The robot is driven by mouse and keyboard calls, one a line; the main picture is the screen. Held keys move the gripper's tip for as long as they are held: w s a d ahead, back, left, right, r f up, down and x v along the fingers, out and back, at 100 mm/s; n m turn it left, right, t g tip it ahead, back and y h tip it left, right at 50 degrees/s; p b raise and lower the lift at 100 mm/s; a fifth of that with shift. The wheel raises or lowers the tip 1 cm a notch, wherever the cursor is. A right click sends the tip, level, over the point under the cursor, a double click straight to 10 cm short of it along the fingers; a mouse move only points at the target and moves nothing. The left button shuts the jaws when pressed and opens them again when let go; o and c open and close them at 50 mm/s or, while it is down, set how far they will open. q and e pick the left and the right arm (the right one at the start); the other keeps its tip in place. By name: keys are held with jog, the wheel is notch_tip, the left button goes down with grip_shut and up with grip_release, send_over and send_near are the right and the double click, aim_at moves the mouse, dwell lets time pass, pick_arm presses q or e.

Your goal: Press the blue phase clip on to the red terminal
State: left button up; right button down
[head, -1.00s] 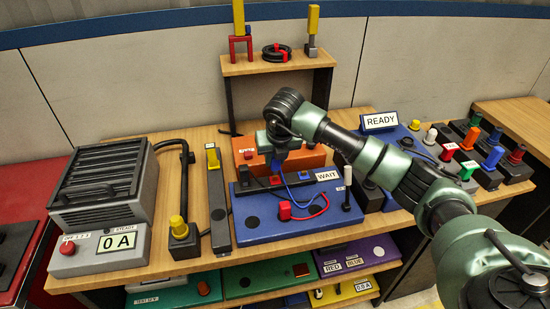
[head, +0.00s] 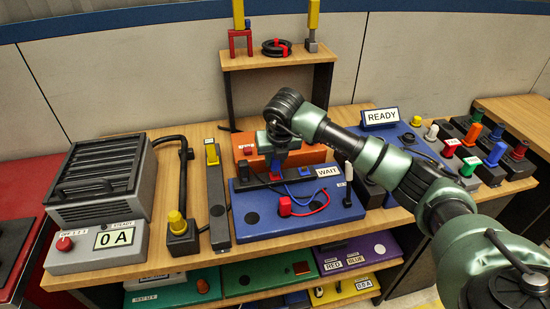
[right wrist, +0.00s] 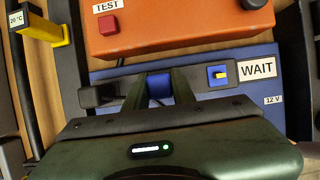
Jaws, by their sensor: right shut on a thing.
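My right gripper (head: 278,148) points down over the dark terminal strip on the blue board (head: 243,232). It is shut on the blue phase clip (head: 277,166); the blue clip also shows between the fingers in the right wrist view (right wrist: 160,88). The red terminal (head: 275,178) shows just below the blue clip in the head view. In the right wrist view the fingers hide it. I cannot tell whether clip and terminal touch. A blue wire loops from the clip across the board. My left gripper is out of view.
A red clip (head: 285,206) with a red wire stands on the blue board. A WAIT sign (head: 328,171) is at the strip's right end. An orange TEST box (head: 309,156) is close behind. A black-and-white post (head: 348,183) stands at the right.

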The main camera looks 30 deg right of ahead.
jog(key=shift+f, duration=0.25)
dwell(0.3)
jog(key=shift+f+b, duration=0.3)
jog(key=shift+b, duration=0.15)
jog(key=c, duration=1.1)
grip_release()
jog(key=shift+r, duration=0.1)
jog(key=w+d+v, duration=0.1)
jog(key=v, duration=1)
jog(key=shift+a+r, duration=0.4)
